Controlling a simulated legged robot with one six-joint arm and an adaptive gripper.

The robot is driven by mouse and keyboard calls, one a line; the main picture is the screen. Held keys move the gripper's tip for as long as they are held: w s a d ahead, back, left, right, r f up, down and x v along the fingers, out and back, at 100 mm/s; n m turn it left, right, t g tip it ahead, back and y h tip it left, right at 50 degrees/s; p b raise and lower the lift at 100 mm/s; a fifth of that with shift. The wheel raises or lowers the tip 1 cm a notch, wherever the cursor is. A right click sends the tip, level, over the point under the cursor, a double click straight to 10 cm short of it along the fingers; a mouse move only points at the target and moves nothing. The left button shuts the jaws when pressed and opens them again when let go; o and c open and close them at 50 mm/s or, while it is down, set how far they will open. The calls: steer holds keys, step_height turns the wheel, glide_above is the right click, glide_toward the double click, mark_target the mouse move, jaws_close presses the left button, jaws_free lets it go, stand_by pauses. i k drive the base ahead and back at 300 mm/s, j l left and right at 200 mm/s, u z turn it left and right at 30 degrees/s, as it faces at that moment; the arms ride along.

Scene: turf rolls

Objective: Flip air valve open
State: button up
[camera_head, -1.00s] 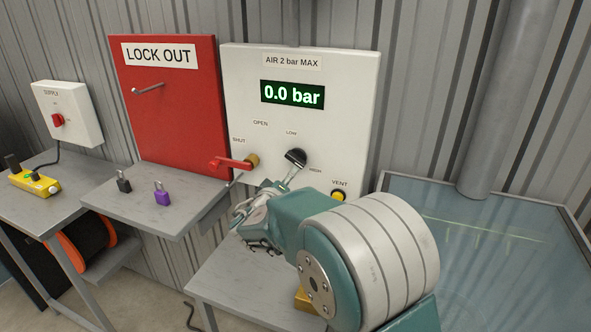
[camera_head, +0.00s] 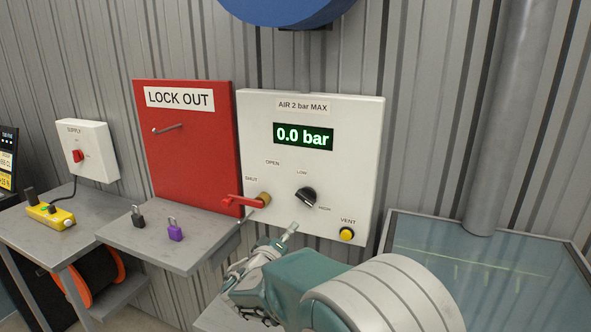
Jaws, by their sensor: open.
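The air valve has a red lever (camera_head: 240,201) on a brass fitting (camera_head: 264,198), low on the left of the white air panel (camera_head: 360,150). The lever points left, near the SHUT label (camera_head: 251,179); the OPEN label (camera_head: 272,162) is above the fitting. The display (camera_head: 303,136) reads 0.0 bar. My gripper (camera_head: 266,231) is open and empty, below and a little right of the lever, apart from it in the picture. Its fingers point up toward the panel; their exact distance from it is hard to tell.
A black pressure knob (camera_head: 306,196) and a yellow VENT button (camera_head: 346,234) are right of the valve. A red LOCK OUT board (camera_head: 190,150) is at left. A shelf (camera_head: 150,247) holds a black padlock (camera_head: 138,216) and a purple padlock (camera_head: 175,231).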

mark_target(227, 203)
steer(key=k+j, duration=0.25)
steer(key=k, duration=0.15)
steer(key=k+j, duration=0.25)
steer(key=k, duration=0.15)
